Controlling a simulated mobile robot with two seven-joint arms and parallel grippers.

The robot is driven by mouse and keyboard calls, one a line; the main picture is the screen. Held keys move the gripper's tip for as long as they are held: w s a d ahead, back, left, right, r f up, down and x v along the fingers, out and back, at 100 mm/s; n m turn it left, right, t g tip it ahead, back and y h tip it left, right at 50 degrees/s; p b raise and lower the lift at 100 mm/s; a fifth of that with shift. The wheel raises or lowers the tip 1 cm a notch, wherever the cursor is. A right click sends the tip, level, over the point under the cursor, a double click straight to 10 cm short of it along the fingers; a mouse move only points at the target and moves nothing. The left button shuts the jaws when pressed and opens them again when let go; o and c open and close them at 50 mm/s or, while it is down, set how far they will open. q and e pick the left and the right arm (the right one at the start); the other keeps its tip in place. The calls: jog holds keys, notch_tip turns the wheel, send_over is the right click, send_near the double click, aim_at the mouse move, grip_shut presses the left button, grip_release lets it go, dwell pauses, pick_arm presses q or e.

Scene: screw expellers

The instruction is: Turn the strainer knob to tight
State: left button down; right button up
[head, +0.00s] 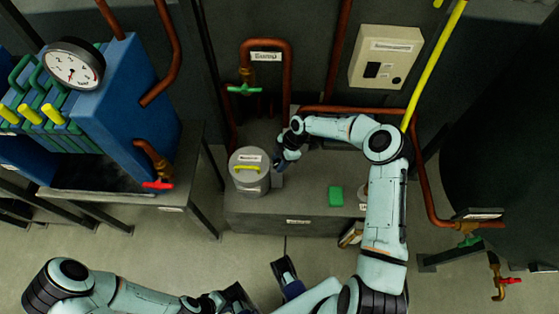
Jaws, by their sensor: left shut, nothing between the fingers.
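A grey cylindrical vessel (249,182) with a yellow bar handle (246,168) and a white label on its lid stands on the low grey bench; it looks like the strainer, though its label is too small to read. The handle lies roughly left to right. My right gripper (281,162) is close beside the vessel's right edge, pointing down; its fingers are small and dark, and I cannot tell whether they are open or touch anything. My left gripper (286,270) is shut and empty, low in the picture in front of the bench.
Copper pipes with a green valve handle (244,89) rise behind the vessel. A blue press (125,95) with a gauge (73,64) stands left. A beige control box (384,57) hangs on the back wall.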

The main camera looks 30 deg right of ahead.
jog(key=shift+m, duration=0.3)
jog(key=m+t+b, duration=0.1)
jog(key=m, duration=0.2)
jog(key=shift+h, duration=0.4)
jog(key=shift+s+m+t+h+b, duration=0.15)
jog(key=shift+m+t+b, duration=0.25)
jog(key=shift+m, duration=0.45)
jog(key=shift+w+m+t+h+b, duration=0.15)
jog(key=shift+m+t+b, duration=0.2)
jog(key=shift+m, duration=0.5)
jog(key=shift+s+m, duration=0.1)
jog(key=shift+m, duration=0.2)
jog(key=o, duration=1.1)
jog(key=shift+r, duration=0.15)
jog(key=p+v, duration=0.2)
jog(key=v, duration=1.1)
jog(key=shift+s+r, duration=0.1)
jog(key=shift+s, duration=0.05)
